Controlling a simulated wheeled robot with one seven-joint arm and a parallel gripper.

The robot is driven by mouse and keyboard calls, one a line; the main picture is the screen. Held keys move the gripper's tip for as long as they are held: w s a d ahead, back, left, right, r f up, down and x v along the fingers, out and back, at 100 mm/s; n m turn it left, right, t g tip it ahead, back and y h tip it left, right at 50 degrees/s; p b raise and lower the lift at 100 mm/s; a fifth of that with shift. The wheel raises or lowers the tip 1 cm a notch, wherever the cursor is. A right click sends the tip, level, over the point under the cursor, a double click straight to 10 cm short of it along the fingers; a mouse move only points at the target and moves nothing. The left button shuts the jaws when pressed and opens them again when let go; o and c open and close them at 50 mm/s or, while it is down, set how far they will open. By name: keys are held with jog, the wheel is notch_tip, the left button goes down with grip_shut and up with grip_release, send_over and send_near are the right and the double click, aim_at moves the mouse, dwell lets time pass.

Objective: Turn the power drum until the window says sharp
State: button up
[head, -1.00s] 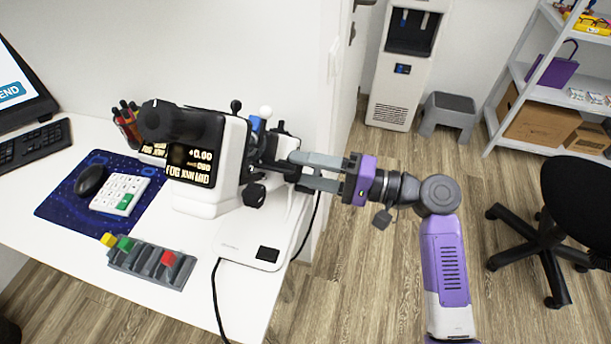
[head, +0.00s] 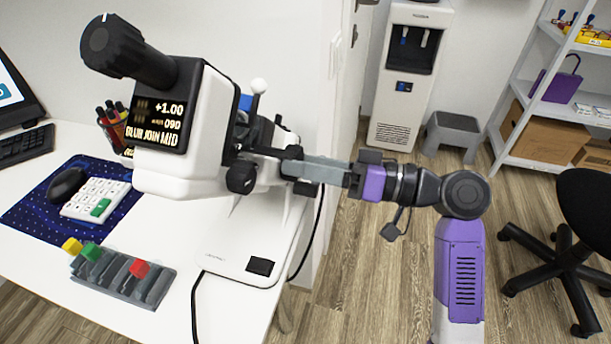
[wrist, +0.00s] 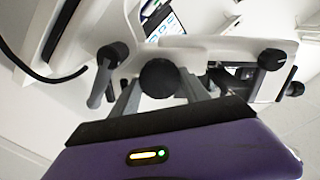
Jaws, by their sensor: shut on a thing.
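The white lens meter (head: 185,155) stands on the desk, with a black eyepiece at its upper left. Its black window (head: 160,122) reads +1.00, a small line that looks like axis 090, and BLUR JOIN MID. My gripper (head: 290,168) reaches in from the right to the meter's side. In the wrist view a round black knob, which I take for the power drum (wrist: 160,78), sits between the fingers of my gripper (wrist: 160,92), which are shut on it. In the head view the fingers and black parts of the meter hide this knob.
A second black knob (head: 242,177) sits close left of my fingers. A white-tipped lever (head: 258,87) stands above. A grey tray (head: 122,276) with coloured blocks lies in front. A black cable (head: 195,305) hangs off the desk. The floor at right is open up to a chair (head: 590,240).

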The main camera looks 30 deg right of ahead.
jog(key=shift+f+n+b, duration=0.2)
jog(key=shift+n+b, duration=0.75)
jog(key=shift+n, duration=0.15)
jog(key=o, duration=1.4)
jog(key=shift+r, duration=0.1)
jog(key=shift+c, duration=0.2)
jog(key=shift+s, duration=0.1)
jog(key=v, duration=0.7)
jog(key=shift+s+d+p, duration=0.25)
jog(key=shift+d+p, duration=0.05)
jog(key=shift+r, duration=0.15)
